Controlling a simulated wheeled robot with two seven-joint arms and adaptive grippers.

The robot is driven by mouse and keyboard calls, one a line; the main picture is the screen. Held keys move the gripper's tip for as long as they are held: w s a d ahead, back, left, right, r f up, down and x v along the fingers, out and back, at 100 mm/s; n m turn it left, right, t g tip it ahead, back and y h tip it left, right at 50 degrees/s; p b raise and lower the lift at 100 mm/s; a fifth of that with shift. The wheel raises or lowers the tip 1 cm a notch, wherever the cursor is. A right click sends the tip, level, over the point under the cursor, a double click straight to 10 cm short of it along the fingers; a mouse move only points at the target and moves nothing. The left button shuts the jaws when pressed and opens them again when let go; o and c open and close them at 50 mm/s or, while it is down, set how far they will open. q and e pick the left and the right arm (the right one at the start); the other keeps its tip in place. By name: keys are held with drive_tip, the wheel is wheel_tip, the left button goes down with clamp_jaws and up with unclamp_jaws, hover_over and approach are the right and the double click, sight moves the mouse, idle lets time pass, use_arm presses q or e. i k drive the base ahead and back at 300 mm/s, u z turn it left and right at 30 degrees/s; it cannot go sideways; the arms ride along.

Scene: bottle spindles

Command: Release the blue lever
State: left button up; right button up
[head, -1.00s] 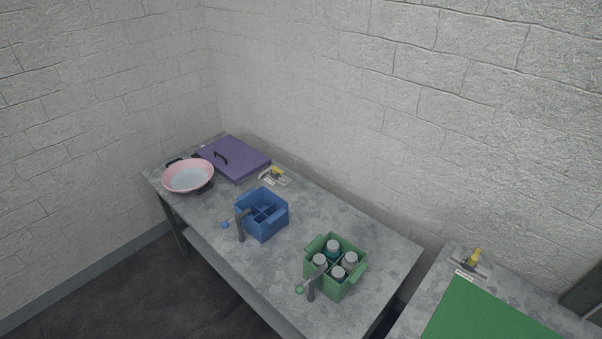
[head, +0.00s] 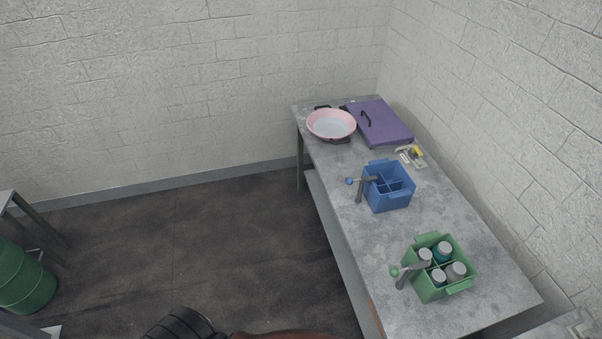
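The blue lever (head: 350,181) has a round blue knob at the left end of a grey arm. It stands at the table's front edge beside the blue divided crate (head: 388,197), and its arm reaches over the crate's near side. The blue crate's visible compartments look empty. The green lever (head: 395,271) stands the same way beside the green crate (head: 424,287), which holds several grey-capped bottles (head: 456,271).
The grey table (head: 480,239) also carries a pink bowl (head: 331,124), a purple lidded box (head: 384,124) and a small yellow-handled device (head: 416,151). A green barrel (head: 24,279) stands at the far left. The dark floor (head: 200,230) between is clear.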

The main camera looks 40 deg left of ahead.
sight(349, 181)
drive_tip(key=u, duration=0.7)
drive_tip(key=k, duration=1.35)
drive_tip(key=u, duration=0.65)
drive_tip(key=i, duration=1.25)
drive_tip(key=z, duration=0.6)
drive_tip(key=i, duration=0.8)
drive_tip(key=z, duration=0.8)
